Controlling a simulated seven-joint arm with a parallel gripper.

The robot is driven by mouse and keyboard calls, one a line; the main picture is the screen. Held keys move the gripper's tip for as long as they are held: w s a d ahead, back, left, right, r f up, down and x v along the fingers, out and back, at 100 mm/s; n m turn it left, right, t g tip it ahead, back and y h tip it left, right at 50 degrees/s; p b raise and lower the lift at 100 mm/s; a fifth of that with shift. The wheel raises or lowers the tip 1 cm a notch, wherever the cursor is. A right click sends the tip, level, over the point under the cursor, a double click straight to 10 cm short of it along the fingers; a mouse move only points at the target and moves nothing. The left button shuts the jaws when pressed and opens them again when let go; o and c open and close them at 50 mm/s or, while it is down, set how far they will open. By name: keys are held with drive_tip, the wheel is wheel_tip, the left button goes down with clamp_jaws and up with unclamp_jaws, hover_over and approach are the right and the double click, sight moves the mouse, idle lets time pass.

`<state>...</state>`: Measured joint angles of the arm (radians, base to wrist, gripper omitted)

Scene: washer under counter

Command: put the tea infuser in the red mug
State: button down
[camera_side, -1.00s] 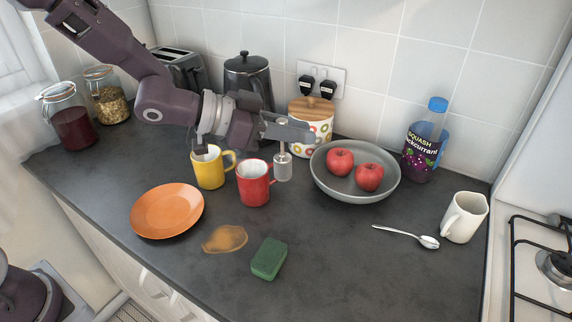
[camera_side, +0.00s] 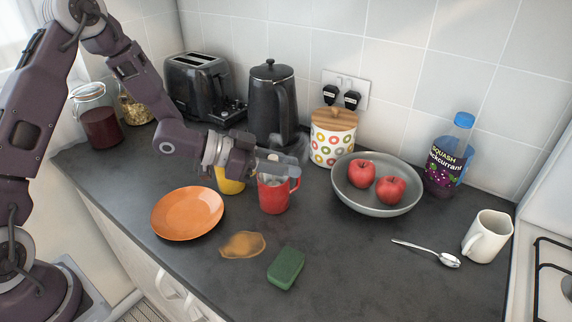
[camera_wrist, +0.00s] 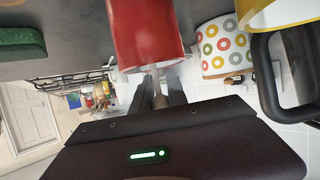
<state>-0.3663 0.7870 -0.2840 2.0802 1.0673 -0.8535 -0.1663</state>
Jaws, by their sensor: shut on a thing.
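The red mug (camera_side: 273,197) stands upright on the dark counter, and it also shows in the wrist view (camera_wrist: 146,32). My gripper (camera_side: 285,165) is right above its mouth. My gripper is shut on the tea infuser (camera_wrist: 158,94), whose thin metal handle runs from between the fingers to the mug's rim in the wrist view. The infuser's lower body is hidden; I cannot tell how deep it sits or whether it touches the mug.
A yellow mug (camera_side: 229,184) stands close left, partly behind my gripper. A black kettle (camera_side: 270,100) and a patterned canister (camera_side: 331,143) stand behind. A grey bowl (camera_side: 375,203) of apples is right. An orange plate (camera_side: 187,213) and green sponge (camera_side: 286,268) lie in front.

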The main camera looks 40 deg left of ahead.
drive_tip(key=shift+f, duration=0.15)
drive_tip(key=c, duration=1.3)
unclamp_jaws()
drive_tip(key=v, duration=1.2)
